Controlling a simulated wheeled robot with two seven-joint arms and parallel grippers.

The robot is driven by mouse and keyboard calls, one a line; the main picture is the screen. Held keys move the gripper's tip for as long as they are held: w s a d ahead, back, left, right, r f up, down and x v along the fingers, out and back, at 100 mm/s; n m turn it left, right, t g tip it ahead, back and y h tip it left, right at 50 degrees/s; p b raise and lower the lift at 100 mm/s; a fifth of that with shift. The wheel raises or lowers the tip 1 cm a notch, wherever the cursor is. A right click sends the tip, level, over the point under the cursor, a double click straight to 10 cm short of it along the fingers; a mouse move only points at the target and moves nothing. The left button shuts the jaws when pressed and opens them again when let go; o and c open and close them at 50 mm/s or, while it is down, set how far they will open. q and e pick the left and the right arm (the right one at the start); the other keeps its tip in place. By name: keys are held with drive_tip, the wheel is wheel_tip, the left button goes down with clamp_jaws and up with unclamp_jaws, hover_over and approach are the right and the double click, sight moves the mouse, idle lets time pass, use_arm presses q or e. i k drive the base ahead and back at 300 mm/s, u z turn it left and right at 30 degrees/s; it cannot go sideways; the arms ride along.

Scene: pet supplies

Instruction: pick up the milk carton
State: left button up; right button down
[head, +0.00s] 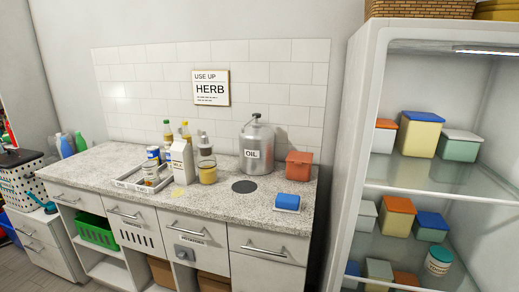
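The milk carton (182,160) is white with a gabled top and dark lettering. It stands upright on the speckled counter (225,200), at the right edge of a grey tray (128,184). I cannot tell whether it stands in the tray or beside it. A glass jar with yellowish contents (207,172) stands close to its right. Bottles (168,132) stand behind it, partly hidden. Neither of my grippers shows in the head view.
A metal oil can (256,148), an orange container (299,165) and a blue-topped sponge (287,202) are on the counter's right. A dark round disc (244,187) lies near the middle. An open shelf unit (352,150) with lidded boxes stands at right. The counter's front strip is mostly clear.

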sight(181, 152)
drive_tip(key=u, duration=1.6)
drive_tip(key=i, duration=1.4)
drive_tip(key=z, duration=2.7)
